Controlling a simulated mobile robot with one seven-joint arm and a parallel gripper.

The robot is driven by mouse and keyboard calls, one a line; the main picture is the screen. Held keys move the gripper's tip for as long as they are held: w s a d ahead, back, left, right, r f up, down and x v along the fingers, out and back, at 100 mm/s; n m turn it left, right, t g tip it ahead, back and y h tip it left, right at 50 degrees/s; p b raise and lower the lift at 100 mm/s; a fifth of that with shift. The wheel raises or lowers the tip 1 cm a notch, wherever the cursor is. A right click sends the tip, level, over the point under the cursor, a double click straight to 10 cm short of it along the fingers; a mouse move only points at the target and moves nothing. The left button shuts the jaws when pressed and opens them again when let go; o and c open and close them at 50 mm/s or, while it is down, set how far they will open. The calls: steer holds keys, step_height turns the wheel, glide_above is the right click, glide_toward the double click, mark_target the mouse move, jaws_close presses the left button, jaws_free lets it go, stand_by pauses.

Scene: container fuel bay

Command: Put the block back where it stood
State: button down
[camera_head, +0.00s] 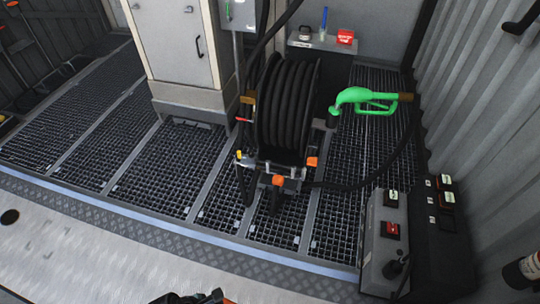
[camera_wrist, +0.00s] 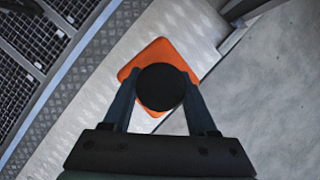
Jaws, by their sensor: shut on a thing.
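My gripper (camera_wrist: 160,95) shows in the wrist view, its two dark fingers shut on the round black top of an orange block (camera_wrist: 151,52). The block's orange, square-cornered body shows beyond and beneath the black top, over the pale metal floor. I cannot tell whether its underside touches the floor. In the head view only a dark piece of my arm's end and a small orange bit show at the bottom edge, so the block is mostly out of that view.
A hose reel (camera_head: 286,110) with orange-tipped feet stands on the floor grating (camera_head: 175,165). A green nozzle (camera_head: 367,101) hangs right of it. A grey cabinet (camera_head: 180,45) stands behind; a control box (camera_head: 386,240) is at the right.

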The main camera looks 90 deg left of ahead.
steer(key=w+d+m+h+b, duration=0.1)
steer(key=w+d+m+b, duration=0.25)
steer(key=w+b, duration=1.25)
steer(key=w+d+m+h+b, duration=0.3)
steer(key=w+b, duration=0.4)
steer(key=w, duration=1.9)
steer(key=w+d+m+b, duration=0.4)
steer(key=w+b, duration=0.7)
steer(key=w, duration=1)
step_height(320, 180, down, 6)
steer(key=b, duration=0.3)
steer(key=shift+f+g, duration=0.2)
steer(key=shift+g, duration=0.1)
steer(key=shift+f+b, duration=0.55)
steer(key=shift+c, duration=0.6)
jaws_free()
steer(key=shift+s, duration=0.1)
steer(key=p+v, duration=0.9)
steer(key=v, duration=0.4)
